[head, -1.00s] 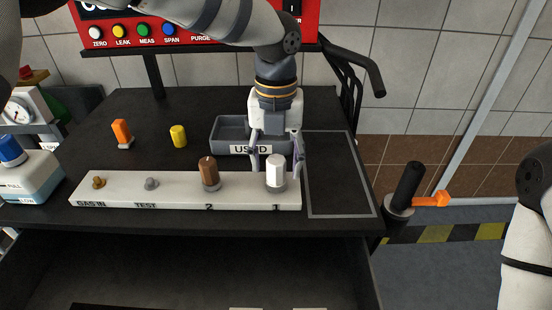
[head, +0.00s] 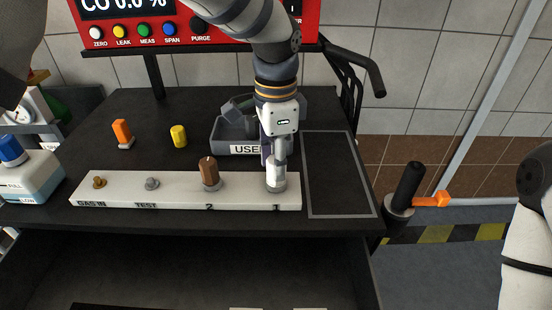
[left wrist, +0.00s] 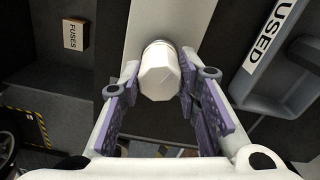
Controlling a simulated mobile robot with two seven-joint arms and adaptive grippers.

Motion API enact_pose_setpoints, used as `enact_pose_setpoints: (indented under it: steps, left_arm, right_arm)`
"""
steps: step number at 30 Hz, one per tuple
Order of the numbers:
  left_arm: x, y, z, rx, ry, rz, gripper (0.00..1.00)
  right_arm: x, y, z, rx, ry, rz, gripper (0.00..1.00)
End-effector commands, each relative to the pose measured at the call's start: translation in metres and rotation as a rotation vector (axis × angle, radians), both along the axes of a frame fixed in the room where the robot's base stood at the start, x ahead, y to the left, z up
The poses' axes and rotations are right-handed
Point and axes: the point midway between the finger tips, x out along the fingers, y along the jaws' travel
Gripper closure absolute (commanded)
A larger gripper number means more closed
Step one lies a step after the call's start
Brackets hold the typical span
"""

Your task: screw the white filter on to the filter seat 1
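The white filter (head: 275,174) stands upright on filter seat 1 (head: 276,187), at the right end of the pale block (head: 180,196). My left gripper (head: 274,160) points down over the filter, one finger hiding part of it. In the left wrist view the white filter (left wrist: 160,80) sits between the purple pads of my left gripper (left wrist: 160,92). The pads lie against its two sides, with no clear gap. The filter's lower edge meets the grey seat ring; whether the thread is engaged cannot be seen. My right gripper is out of view.
A brown filter (head: 209,172) stands on seat 2. A yellow cap (head: 179,136) and an orange part (head: 122,133) stand at the back left. The outlined area (head: 338,180) on the right is clear.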

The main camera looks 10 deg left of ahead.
Motion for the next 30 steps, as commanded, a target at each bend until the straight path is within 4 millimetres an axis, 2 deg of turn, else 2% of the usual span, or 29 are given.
enact_pose_setpoints:
  steps: [4,7,9,13,14,16,26,30]
  left_arm:
    - [0.000,0.000,0.000,-0.003,0.001,-0.056,1.00]
    - [0.000,0.000,-0.001,-0.004,0.001,-0.341,1.00]
    - [0.001,0.000,-0.001,-0.001,-0.001,-0.425,1.00]
    - [0.001,0.001,-0.001,0.002,-0.001,-0.425,1.00]
    - [0.001,0.001,-0.001,0.002,-0.001,-0.425,0.64]
    - [0.001,0.001,-0.001,0.002,-0.001,-0.424,0.48]
    - [0.001,0.000,0.002,0.001,-0.002,-0.421,0.47]
    - [0.002,0.000,0.028,0.001,-0.006,-0.420,0.47]
  right_arm:
    - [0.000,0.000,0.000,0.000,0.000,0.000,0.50]
    - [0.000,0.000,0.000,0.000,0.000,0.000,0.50]
    - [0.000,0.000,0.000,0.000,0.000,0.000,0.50]
    - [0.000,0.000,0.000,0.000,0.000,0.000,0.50]
    - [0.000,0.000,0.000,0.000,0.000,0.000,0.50]
    - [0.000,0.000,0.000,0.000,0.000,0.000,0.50]
    - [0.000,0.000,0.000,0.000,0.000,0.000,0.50]
    - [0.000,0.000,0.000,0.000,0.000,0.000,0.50]
